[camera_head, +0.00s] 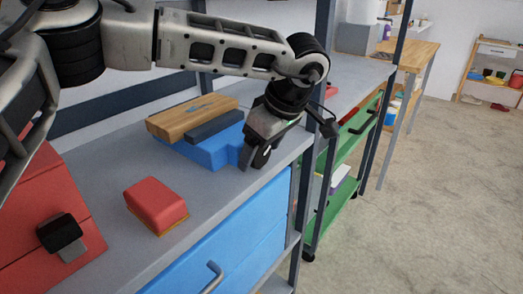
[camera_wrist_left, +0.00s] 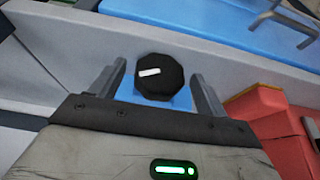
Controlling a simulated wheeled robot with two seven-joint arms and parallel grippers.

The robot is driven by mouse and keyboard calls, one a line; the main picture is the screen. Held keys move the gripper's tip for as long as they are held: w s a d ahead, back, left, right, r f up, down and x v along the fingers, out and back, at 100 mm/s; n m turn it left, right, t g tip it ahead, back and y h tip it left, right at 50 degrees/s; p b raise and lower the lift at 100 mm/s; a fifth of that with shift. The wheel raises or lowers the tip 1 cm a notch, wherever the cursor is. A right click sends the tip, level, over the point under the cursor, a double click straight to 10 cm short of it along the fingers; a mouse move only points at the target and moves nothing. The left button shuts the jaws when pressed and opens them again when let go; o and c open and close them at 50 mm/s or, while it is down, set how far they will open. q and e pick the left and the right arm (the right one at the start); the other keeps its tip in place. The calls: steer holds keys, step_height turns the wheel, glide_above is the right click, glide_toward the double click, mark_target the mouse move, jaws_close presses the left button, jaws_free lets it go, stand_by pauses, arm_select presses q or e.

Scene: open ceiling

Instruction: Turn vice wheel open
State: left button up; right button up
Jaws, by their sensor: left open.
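The vice (camera_head: 205,150) stands on the grey workbench, with a blue body, a wooden block and a dark jaw on top. Its black wheel (camera_wrist_left: 160,77) with a white mark shows in the left wrist view. It lies between the two fingers of my left gripper (camera_wrist_left: 159,84), apart from them as far as I can tell. In the head view my left gripper (camera_head: 262,157) is open at the vice's right end and partly hides the wheel. My right gripper is not in view.
A red block with a yellowish base (camera_head: 156,205) lies on the workbench (camera_head: 215,190) in front of the vice. A red toolbox (camera_head: 40,215) stands at the left. A blue drawer (camera_head: 235,245) is below the bench edge. Open floor (camera_head: 430,210) lies to the right.

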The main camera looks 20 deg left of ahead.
arm_select(q)
steer(key=shift+a+f, duration=0.15)
steer(key=shift+f, duration=0.2)
steer(key=c, duration=1)
steer(key=shift+o, duration=0.2)
steer(key=t+b, duration=0.1)
steer(key=b, duration=0.1)
steer(key=t+h+b, duration=0.1)
steer(key=b, duration=0.1)
steer(key=shift+f, duration=0.25)
steer(key=shift+r+n+b, duration=0.25)
steer(key=shift+n+b, duration=0.05)
steer(key=shift+b, duration=0.1)
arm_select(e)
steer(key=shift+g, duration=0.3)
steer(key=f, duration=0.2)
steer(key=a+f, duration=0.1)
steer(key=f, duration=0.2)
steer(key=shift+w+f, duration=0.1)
arm_select(q)
steer(key=o, duration=1)
steer(key=shift+c, duration=0.2)
